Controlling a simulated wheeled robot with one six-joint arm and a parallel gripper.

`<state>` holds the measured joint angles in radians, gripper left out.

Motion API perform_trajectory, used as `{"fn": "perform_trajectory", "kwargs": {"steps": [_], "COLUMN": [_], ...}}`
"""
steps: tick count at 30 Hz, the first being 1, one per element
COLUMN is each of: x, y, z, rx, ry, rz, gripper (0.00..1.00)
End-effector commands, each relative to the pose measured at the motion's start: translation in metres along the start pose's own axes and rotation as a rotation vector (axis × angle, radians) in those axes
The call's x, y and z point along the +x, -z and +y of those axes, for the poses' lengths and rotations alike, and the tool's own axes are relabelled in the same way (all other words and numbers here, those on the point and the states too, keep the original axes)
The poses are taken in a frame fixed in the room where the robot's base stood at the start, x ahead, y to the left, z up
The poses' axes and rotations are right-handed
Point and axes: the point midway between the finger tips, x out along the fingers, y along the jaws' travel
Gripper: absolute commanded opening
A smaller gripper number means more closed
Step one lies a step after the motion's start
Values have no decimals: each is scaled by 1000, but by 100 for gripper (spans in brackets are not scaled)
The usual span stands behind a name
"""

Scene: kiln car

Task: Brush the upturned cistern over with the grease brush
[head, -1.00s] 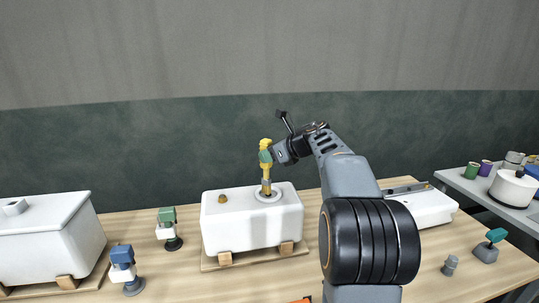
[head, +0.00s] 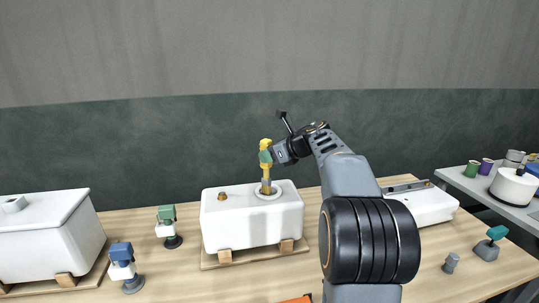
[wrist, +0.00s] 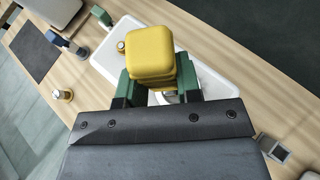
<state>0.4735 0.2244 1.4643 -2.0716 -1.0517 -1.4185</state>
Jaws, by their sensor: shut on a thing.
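The upturned cistern (head: 250,222) is a white box on wooden blocks on a board at the middle of the table. Its top has a pale round ring (head: 272,193) and a small brass knob (head: 222,196). My gripper (head: 266,157) is shut on a yellow-handled brush (head: 265,143), held upright. The brush's tan lower end is at the ring; I cannot tell if it touches. In the wrist view the yellow handle (wrist: 150,55) sits between the green fingers and hides the lower end. White cistern top (wrist: 215,85) shows around it.
A larger white tank (head: 45,240) stands on the left. A green-topped tool (head: 167,215) and a blue-topped tool (head: 122,255) stand between. A low white case (head: 425,206), a small grey piece (head: 451,263) and a teal-handled tool (head: 488,248) lie right. The wall behind is clear.

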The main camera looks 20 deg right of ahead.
Motion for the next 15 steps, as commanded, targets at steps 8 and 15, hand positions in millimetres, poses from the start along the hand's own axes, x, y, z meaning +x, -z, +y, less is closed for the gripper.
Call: {"fn": "perform_trajectory", "kwargs": {"steps": [8, 15], "x": [1, 2], "y": [2, 5], "z": [0, 0], "rx": [0, 0], "ry": [0, 0], "rz": [-1, -1], "gripper": [0, 0]}}
